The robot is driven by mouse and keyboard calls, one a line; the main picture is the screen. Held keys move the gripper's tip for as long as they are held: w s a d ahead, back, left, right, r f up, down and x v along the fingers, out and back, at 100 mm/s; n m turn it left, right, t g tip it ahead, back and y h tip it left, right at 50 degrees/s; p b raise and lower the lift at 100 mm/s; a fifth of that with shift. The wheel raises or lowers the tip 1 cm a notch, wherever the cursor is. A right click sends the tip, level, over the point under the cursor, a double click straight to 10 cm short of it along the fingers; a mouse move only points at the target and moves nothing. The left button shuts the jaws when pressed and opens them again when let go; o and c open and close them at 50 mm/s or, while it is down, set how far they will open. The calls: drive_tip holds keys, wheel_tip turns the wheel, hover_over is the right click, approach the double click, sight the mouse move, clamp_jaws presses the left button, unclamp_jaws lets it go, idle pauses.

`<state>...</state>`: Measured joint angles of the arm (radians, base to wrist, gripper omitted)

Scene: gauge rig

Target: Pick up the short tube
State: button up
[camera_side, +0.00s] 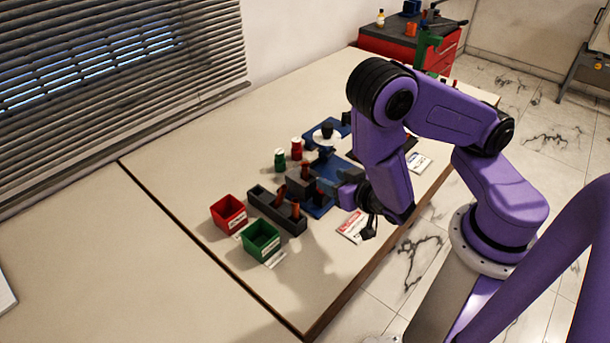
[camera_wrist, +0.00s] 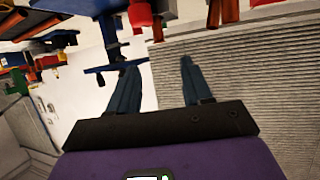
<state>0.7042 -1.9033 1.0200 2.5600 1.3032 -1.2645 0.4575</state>
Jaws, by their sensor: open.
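Copper-brown tubes stand upright in the side view. One tube (camera_side: 268,195) and another tube (camera_side: 295,211) are in a long dark rack (camera_side: 262,208), and a third tube (camera_side: 305,171) is by a dark grey block (camera_side: 297,185). I cannot tell which is the short tube. My gripper (camera_side: 320,186) points left, close to the grey block, which partly overlaps it. In the wrist view my gripper (camera_wrist: 160,72) has its two blue-grey fingers apart with nothing between them. An orange-brown tube (camera_wrist: 157,33) shows just beyond the fingertips there, and another tube (camera_wrist: 231,11) at the top edge.
A red bin (camera_side: 229,211) and a green bin (camera_side: 261,238) stand left of and in front of the rack. A green canister (camera_side: 280,160) and a red canister (camera_side: 296,148) stand behind. A blue fixture (camera_side: 318,208) is beside my gripper. The table's left part is clear.

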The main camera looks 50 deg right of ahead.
sight(307, 169)
drive_tip(key=shift+f+x, duration=0.15)
drive_tip(key=shift+x, duration=3.45)
drive_tip(key=shift+f+x, duration=0.1)
drive_tip(key=shift+x, duration=3.45)
drive_tip(key=shift+s, duration=0.1)
drive_tip(key=c, duration=0.9)
